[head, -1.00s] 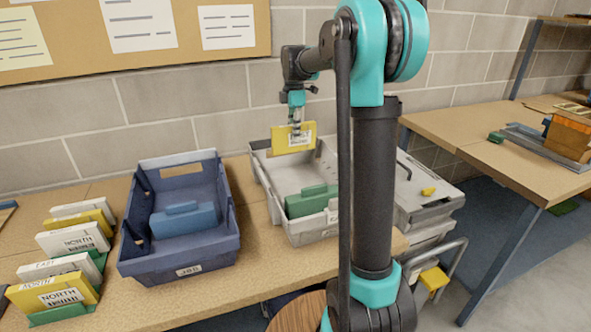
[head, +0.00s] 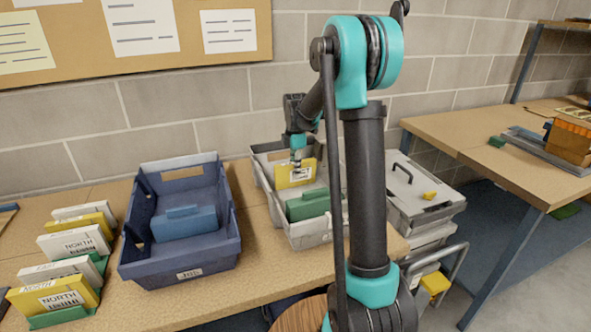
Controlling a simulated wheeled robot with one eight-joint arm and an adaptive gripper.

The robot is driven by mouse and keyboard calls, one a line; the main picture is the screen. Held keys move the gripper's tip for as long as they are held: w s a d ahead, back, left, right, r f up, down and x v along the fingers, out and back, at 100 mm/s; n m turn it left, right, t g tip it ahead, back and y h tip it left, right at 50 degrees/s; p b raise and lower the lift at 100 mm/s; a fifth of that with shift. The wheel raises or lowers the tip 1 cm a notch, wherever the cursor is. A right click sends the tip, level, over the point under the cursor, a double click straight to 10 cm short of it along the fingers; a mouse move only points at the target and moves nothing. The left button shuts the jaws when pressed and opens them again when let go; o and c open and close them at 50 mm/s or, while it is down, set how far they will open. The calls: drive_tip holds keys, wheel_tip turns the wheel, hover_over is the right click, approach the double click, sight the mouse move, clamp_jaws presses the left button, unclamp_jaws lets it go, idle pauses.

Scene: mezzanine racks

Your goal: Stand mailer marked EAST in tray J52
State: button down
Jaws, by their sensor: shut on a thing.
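My gripper (head: 297,158) is shut on a yellow mailer (head: 284,178), which hangs upright with its white label facing me. The label is too small to read. The mailer is at the grey tray (head: 308,236), behind the green divider block (head: 306,206), and its lower edge is hidden by that block. I cannot tell whether it touches the tray floor. My arm hides the right part of the grey tray, and its code does not show. A blue tray (head: 180,258) with a blue block (head: 184,224) stands to the left; its front tag is not clearly legible.
White and yellow mailers (head: 62,295) stand in a green rack (head: 62,316) at the far left; some read NORTH. A lidded grey box (head: 425,200) stands right of the grey tray. A second table (head: 470,150) lies at the right. A brick wall (head: 200,110) closes the back.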

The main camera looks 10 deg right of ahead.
drive_tip(key=shift+f, duration=0.15)
drive_tip(key=c, duration=1.4)
unclamp_jaws()
wheel_tip(320, 180, up, 12)
drive_tip(key=shift+r, duration=0.2)
